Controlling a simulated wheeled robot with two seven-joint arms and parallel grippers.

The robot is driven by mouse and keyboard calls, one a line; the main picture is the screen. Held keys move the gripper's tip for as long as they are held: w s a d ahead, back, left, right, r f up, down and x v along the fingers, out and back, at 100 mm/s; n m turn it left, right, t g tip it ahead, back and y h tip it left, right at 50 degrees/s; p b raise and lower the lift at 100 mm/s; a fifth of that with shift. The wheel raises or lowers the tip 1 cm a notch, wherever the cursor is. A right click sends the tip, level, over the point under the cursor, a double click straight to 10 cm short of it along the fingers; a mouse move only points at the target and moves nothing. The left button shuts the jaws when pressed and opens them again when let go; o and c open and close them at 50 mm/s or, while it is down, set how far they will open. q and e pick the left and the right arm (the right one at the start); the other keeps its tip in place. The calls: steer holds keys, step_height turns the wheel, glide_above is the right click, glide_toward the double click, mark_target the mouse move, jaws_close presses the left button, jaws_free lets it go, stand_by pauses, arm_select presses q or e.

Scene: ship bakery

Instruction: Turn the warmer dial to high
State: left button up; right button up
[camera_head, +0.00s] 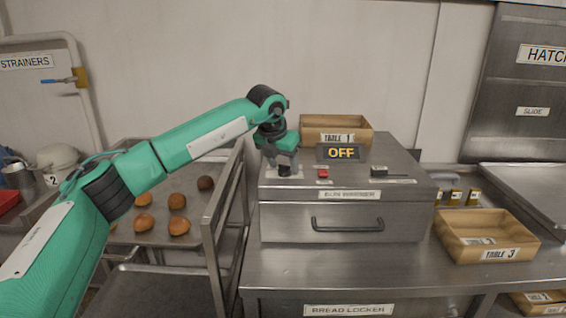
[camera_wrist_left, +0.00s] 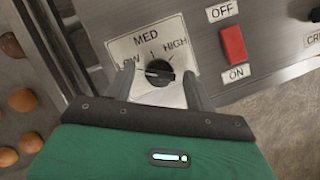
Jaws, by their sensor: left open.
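The bun warmer (camera_head: 341,221) is a steel box with a drawer on the bench. Its dial (camera_wrist_left: 158,72) is a dark round knob on a white plate marked LOW, MED and HIGH. A pale line lies roughly sideways across the knob; I cannot tell for sure which mark it points to. My left gripper (camera_head: 285,172) is above the warmer's top left corner, pointing down. In the left wrist view its open fingers (camera_wrist_left: 162,85) stand either side of the knob; whether they touch it I cannot tell. My right gripper is not in view.
A red OFF/ON switch (camera_wrist_left: 233,43) sits right of the dial. A sign (camera_head: 342,152) reads OFF. A TABLE 1 crate (camera_head: 336,138) is behind it. A TABLE 3 crate (camera_head: 487,250) is at right. A bun rack (camera_head: 215,205) stands at left.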

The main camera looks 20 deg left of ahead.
arm_select(q)
steer(key=c, duration=1)
